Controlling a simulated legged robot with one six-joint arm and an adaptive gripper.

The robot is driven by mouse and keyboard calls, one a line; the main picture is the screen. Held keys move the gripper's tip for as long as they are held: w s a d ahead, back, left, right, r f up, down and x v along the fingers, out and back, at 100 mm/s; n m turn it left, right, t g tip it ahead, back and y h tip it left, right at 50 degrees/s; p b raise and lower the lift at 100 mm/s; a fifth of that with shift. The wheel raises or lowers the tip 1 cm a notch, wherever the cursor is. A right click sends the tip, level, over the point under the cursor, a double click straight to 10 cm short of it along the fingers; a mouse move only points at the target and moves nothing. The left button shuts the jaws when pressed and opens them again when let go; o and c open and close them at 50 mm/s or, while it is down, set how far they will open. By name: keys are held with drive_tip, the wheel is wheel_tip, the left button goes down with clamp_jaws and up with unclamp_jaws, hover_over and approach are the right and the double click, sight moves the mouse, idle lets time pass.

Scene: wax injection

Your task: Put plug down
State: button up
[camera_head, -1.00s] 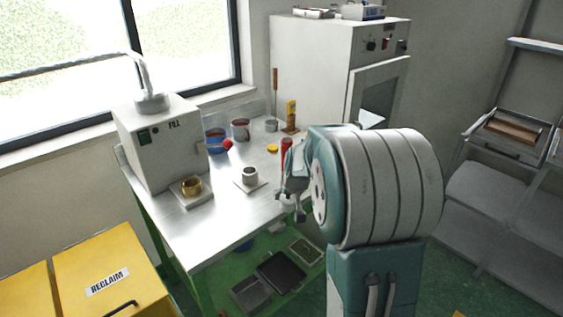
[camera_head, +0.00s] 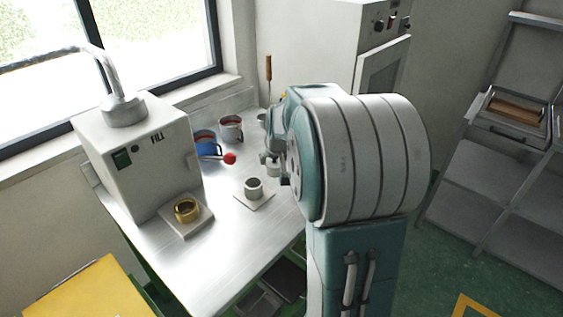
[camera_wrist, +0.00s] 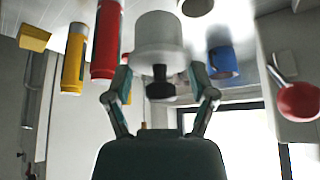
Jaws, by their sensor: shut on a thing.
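My gripper (camera_head: 273,165) is over the metal table, just behind and to the right of the small grey cup (camera_head: 254,188) on its square plate. In the wrist view my gripper (camera_wrist: 160,82) has its fingers on both sides of the plug, a pale cylinder (camera_wrist: 158,35) with a black knob (camera_wrist: 160,85). The knob lies between the fingers. In the head view, my arm hides part of the tabletop.
The FILL machine (camera_head: 140,160) stands left, with a red-ball lever (camera_head: 230,158) and a brass ring (camera_head: 187,210) on a plate. A blue mug (camera_head: 206,143) and a pale mug (camera_head: 230,128) stand behind. The front tabletop (camera_head: 225,255) is clear.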

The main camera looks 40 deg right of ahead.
drive_tip(key=w+d+f, duration=0.2)
drive_tip(key=w+f, duration=0.1)
drive_tip(key=w, duration=0.1)
drive_tip(key=w+d+f, duration=0.2)
drive_tip(key=w+f, duration=0.1)
drive_tip(key=w, duration=0.1)
drive_tip(key=w+d+f, duration=0.2)
drive_tip(key=w+f, duration=0.2)
drive_tip(key=shift+w, duration=0.1)
drive_tip(key=shift+d+f, duration=0.15)
drive_tip(key=shift+f, duration=1.35)
drive_tip(key=o, duration=1.1)
drive_tip(key=shift+c, duration=0.2)
drive_tip(key=v, duration=1.2)
drive_tip(key=shift+w, duration=0.1)
